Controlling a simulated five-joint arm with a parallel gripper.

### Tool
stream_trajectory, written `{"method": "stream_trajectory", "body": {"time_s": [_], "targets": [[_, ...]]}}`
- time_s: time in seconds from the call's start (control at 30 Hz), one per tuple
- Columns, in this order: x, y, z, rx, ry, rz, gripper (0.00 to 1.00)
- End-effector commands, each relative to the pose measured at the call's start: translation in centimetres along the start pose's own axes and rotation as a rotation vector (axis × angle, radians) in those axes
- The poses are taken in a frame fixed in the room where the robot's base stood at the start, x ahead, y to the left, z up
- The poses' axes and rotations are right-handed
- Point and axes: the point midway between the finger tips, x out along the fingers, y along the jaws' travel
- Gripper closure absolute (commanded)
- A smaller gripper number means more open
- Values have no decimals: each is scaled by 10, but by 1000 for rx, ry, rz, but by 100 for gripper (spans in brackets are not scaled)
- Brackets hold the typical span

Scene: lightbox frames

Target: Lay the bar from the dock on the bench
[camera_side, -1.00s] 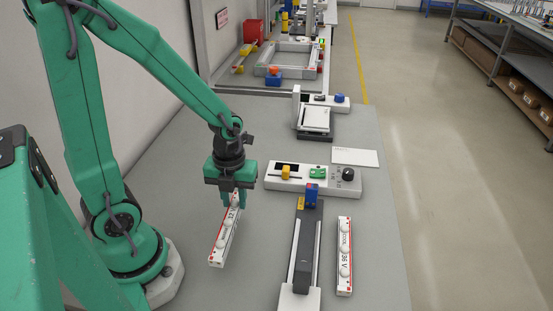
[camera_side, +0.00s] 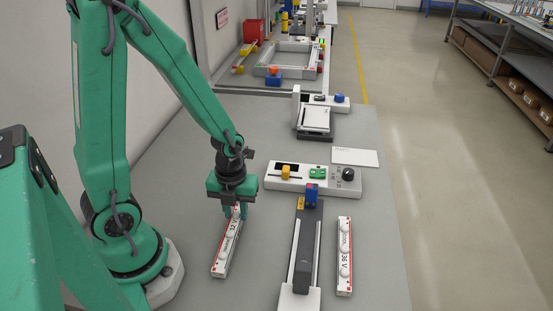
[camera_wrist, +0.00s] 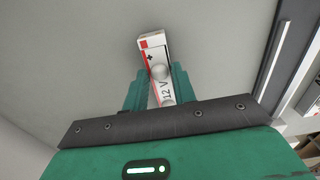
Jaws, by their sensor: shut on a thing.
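A white bar (camera_side: 228,247) with a red stripe, round white domes and a "12" marking is in my gripper (camera_side: 238,210). In the wrist view the bar (camera_wrist: 154,55) reads "12 V" with a plus sign, and it sits between the two green fingers of my gripper (camera_wrist: 157,86). My gripper is shut on the bar's far part in the side view. The bar is roughly level, at or just above the grey bench (camera_side: 185,225); I cannot tell whether it touches. A dark grey slotted fixture (camera_side: 305,240), perhaps the dock, stands to its right.
A second white bar marked "36 V" (camera_side: 345,255) lies right of the fixture. A control panel (camera_side: 315,180) with a yellow slider and black knob lies behind. A white card (camera_side: 355,157) and a small device (camera_side: 315,120) are farther back. Bare bench surrounds the held bar.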

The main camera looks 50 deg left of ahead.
Motion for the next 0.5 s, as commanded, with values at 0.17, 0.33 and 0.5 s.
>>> {"method": "stream_trajectory", "body": {"time_s": [0.17,0.33,0.5], "targets": [[0,0,0,0,0,0,100],[3,0,0,0,0,0,100],[3,0,0,0,0,0,52]]}}
